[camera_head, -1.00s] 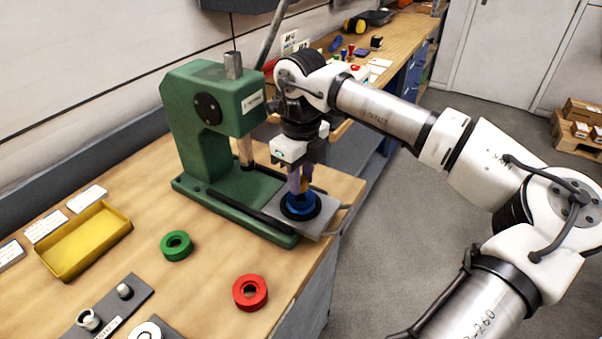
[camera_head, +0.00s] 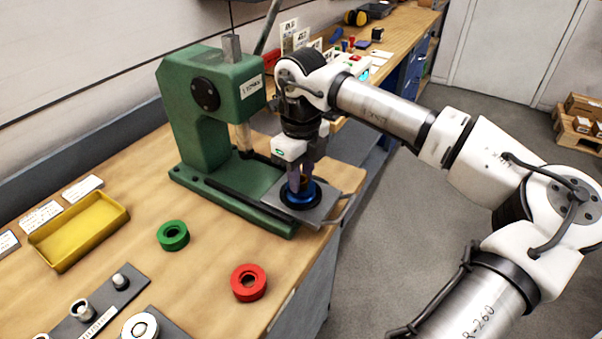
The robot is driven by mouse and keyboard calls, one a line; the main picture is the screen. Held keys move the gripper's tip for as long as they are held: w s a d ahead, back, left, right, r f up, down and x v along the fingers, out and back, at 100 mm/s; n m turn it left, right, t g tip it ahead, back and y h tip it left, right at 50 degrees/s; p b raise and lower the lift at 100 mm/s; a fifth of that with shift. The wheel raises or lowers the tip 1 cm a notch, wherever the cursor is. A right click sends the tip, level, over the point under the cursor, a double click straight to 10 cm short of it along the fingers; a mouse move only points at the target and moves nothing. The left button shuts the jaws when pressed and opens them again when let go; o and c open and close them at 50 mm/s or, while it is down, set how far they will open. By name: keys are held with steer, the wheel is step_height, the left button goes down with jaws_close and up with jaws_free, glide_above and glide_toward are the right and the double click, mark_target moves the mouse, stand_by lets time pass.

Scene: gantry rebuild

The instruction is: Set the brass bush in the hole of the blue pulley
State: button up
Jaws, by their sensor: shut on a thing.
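The blue pulley (camera_head: 298,200) lies flat on the grey plate of the green press, at the plate's outer end. My gripper (camera_head: 301,184) points straight down over the middle of the pulley. It is shut on the brass bush (camera_head: 304,180), of which only a small brownish part shows between the fingers. The bush is at the pulley's hole, but the fingers hide the hole, and I cannot tell whether the bush is in it or just above.
The green press (camera_head: 205,120) stands left of my gripper, its ram clear of the pulley. A green pulley (camera_head: 172,236), a red pulley (camera_head: 249,283) and a yellow tray (camera_head: 80,232) lie on the bench. A grey holder (camera_head: 100,305) with small bushes is at the front left.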

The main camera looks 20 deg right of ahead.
steer(key=o, duration=1.1)
steer(key=shift+c, duration=0.2)
step_height(320, 180, up, 14)
steer(key=b, duration=0.2)
steer(key=shift+f, duration=0.15)
